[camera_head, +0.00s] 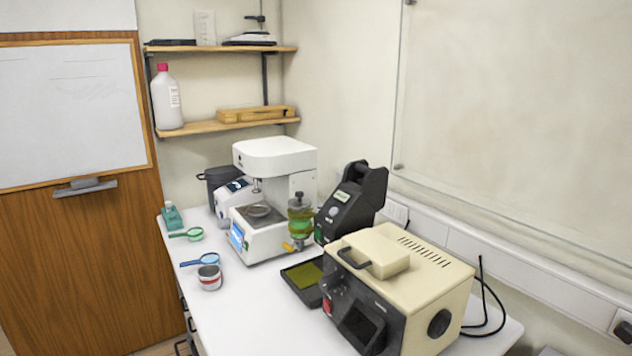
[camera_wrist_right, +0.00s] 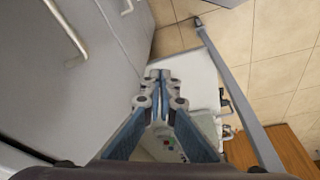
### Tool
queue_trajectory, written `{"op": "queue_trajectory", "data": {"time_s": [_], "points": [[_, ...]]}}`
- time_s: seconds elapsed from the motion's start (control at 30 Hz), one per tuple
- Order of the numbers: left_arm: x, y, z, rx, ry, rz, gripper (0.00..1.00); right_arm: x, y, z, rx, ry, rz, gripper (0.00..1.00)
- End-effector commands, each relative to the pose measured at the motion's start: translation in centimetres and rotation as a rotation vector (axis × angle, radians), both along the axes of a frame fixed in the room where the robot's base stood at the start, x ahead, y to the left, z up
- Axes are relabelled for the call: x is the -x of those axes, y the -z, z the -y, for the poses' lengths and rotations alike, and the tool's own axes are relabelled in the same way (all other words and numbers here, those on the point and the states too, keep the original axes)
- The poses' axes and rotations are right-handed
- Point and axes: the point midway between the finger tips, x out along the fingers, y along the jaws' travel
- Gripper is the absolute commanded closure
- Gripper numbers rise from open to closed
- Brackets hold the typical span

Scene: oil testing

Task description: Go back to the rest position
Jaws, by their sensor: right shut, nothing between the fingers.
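My right gripper (camera_wrist_right: 159,78) shows in the right wrist view with its two fingers together and nothing between them. It is not in the head view. It points down past grey drawers (camera_wrist_right: 60,70) with bar handles, above a tiled floor (camera_wrist_right: 280,85). My left gripper is in neither view.
The white bench (camera_head: 245,325) holds a white instrument (camera_head: 275,155), a dark tester (camera_head: 352,200), a beige box machine (camera_head: 425,270), a black tray (camera_head: 290,280) and a small tin (camera_head: 210,283). Green and blue handled dishes lie at its left edge. Shelves (camera_head: 220,49) hang behind. The bench's front left is clear.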

Motion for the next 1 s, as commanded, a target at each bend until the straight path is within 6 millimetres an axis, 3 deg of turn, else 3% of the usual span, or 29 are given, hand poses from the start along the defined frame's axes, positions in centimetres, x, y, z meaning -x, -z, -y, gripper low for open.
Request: {"op": "queue_trajectory", "data": {"time_s": [0.03, 0.27, 0.47, 0.6, 0.8, 1.0], "points": [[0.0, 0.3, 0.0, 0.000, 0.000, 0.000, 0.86, 0.3, 2.5, 0.0, 0.001, -0.001, -0.016, 1.00], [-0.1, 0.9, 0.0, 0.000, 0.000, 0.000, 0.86, 2.3, 12.9, 0.1, 0.003, -0.009, -0.056, 1.00], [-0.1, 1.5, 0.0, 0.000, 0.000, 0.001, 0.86, 6.0, 20.9, 0.6, 0.008, -0.016, -0.092, 1.00], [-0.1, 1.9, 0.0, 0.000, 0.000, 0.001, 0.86, 9.6, 25.8, 1.2, 0.011, -0.022, -0.117, 1.00], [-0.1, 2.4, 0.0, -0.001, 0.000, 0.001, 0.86, 15.3, 31.0, 2.2, 0.015, -0.030, -0.148, 1.00], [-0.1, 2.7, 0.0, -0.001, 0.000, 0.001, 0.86, 19.4, 33.3, 3.0, 0.019, -0.035, -0.166, 1.00]]}}
